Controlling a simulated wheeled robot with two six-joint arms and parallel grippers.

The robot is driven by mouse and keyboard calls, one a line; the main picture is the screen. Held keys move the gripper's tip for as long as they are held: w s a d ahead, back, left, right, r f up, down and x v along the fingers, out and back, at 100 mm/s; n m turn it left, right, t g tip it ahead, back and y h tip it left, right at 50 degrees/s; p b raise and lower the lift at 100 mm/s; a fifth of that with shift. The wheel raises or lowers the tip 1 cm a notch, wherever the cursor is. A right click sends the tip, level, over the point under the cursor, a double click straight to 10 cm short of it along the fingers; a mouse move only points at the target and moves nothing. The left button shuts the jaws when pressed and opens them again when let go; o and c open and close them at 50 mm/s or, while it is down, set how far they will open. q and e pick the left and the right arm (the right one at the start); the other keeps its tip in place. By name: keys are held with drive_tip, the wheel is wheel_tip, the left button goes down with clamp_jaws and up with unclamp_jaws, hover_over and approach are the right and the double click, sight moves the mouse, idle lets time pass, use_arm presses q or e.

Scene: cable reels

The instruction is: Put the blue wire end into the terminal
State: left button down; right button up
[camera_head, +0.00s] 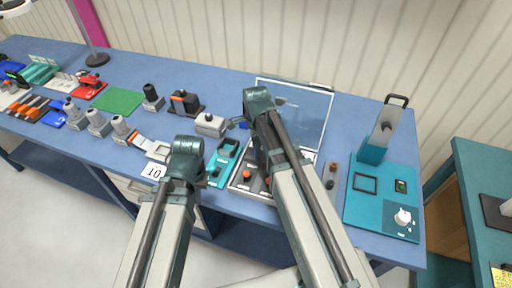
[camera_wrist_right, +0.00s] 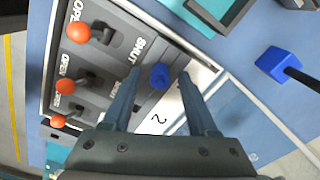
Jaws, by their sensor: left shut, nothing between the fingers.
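The terminal box (camera_wrist_right: 140,45) is grey with a pale rim, orange-knobbed levers and OPEN and SHUT lettering; in the head view (camera_head: 237,184) my right arm partly covers it. A round blue piece (camera_wrist_right: 160,76) sits on the box face, in line with the gap between my right fingers. My right gripper (camera_wrist_right: 160,80) is open above it, with no visible grip on anything. A blue block with a black cable (camera_wrist_right: 276,62), perhaps the blue wire end, lies beyond the right finger. My left gripper (camera_head: 187,147) is shut and empty, left of the box; its fingertips are hard to see.
A teal board with an upright holder (camera_head: 370,205) is at right. Several tools and connectors line the left of the blue bench (camera_head: 225,82).

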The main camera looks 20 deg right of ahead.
drive_tip(key=shift+r, duration=0.2)
wheel_tip(320, 180, up, 14)
drive_tip(key=p, duration=1.3)
drive_tip(key=shift+f+p, duration=0.25)
drive_tip(key=shift+p, duration=0.15)
drive_tip(key=shift+f, duration=0.1)
drive_tip(key=s+a+f+n+b, duration=0.5)
drive_tip(key=s+f+n+b, duration=0.1)
drive_tip(key=n, duration=0.5)
drive_tip(key=s+a+f+n+h+b, duration=0.1)
drive_tip(key=s+a+f+n+b, duration=0.4)
drive_tip(key=s+n, duration=0.3)
drive_tip(key=f+n+b, duration=0.1)
drive_tip(key=n, duration=0.3)
drive_tip(key=shift+s+a, duration=0.15)
drive_tip(key=shift+a, duration=0.05)
drive_tip(key=shift+d, duration=0.1)
